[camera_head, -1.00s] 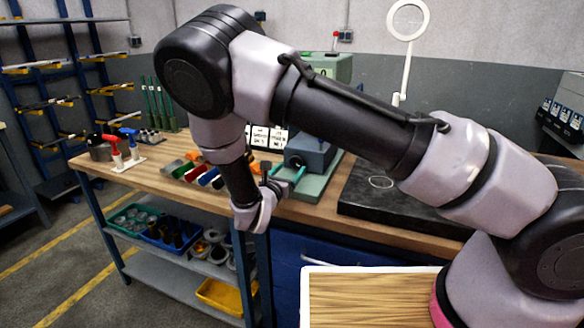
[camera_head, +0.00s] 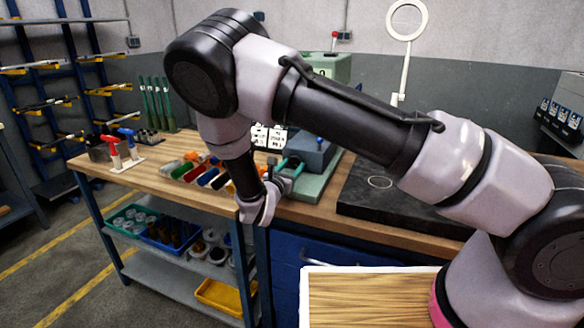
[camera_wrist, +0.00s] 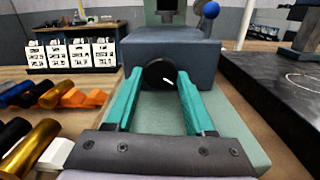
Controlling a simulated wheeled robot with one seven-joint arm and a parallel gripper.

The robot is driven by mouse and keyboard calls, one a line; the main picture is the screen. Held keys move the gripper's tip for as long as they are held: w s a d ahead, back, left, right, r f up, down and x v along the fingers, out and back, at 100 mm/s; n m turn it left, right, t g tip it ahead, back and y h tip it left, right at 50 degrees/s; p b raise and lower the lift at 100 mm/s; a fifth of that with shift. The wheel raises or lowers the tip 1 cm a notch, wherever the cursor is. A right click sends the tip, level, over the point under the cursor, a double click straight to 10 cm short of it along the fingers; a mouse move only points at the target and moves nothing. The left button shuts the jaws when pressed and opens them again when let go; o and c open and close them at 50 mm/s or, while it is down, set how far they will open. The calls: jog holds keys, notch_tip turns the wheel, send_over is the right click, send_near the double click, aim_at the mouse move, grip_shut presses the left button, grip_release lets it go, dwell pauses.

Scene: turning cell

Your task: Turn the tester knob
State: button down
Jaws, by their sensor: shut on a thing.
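The tester (camera_wrist: 122,50) is a blue-grey box on a pale green base plate (camera_wrist: 150,140). It also shows on the bench in the head view (camera_head: 315,157). Its round black knob (camera_wrist: 158,74) faces my wrist camera, with a short white mark slanting down to the right. My gripper (camera_wrist: 159,84) has one teal finger on each side of the knob and is shut on it. In the head view my gripper (camera_head: 291,167) is at the tester's front, and the knob itself cannot be made out there.
A lever with a blue ball (camera_wrist: 210,10) stands on the tester's right. A black slab (camera_head: 400,205) lies to the right. Coloured cylinders (camera_wrist: 35,145) and white label cards (camera_wrist: 80,54) are to the left. A ring lamp (camera_head: 407,20) stands behind.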

jog(key=shift+m, duration=1.1)
jog(key=shift+c, duration=1.4)
grip_release()
jog(key=v, duration=1)
jog(key=shift+s+a, duration=0.15)
jog(key=shift+s, duration=0.2)
